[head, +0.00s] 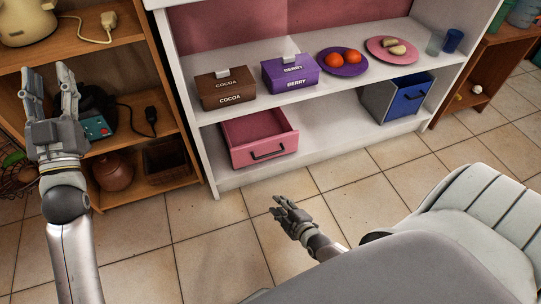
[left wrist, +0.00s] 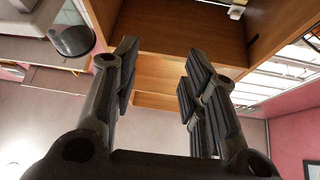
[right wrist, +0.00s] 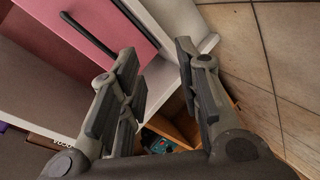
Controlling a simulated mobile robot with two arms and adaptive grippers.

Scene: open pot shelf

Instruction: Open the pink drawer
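The pink drawer (head: 262,157) on the lower level of the white shelf stands pulled out, with its inside showing. Its front carries a black handle (head: 268,152). In the right wrist view, the pink front (right wrist: 105,22) and dark handle (right wrist: 90,36) show at the upper left. My right gripper (head: 279,206) is open and empty, above the floor in front of the drawer and apart from its handle. My left gripper (head: 50,84) is raised at the left in front of the wooden shelf, open and empty, also seen open in the left wrist view (left wrist: 155,75).
The white shelf (head: 350,159) also holds a blue-fronted drawer (head: 408,96) on its lower level. Brown and purple boxes (head: 290,73) and plates stand above. A wooden shelf (head: 150,142) stands at left. Tiled floor (head: 215,240) before the drawer is clear.

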